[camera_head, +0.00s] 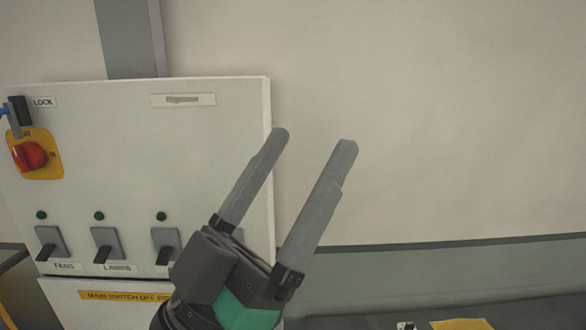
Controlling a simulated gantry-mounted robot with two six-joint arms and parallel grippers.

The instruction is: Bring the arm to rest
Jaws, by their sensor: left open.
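My left gripper (315,138) is in the lower middle of the head view, with its two grey fingers pointing up and to the right. The fingers are spread apart with nothing between them, so it is open and empty. It is in front of the right edge of a white switch panel (130,140) and hides part of that edge. My right gripper does not show.
The panel carries a red rotary switch (30,154) on a yellow plate and several levers, one labelled FANS (48,242). A dark surface (360,318) at the bottom right holds a yellow item (462,324). The wall (450,120) at right is bare.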

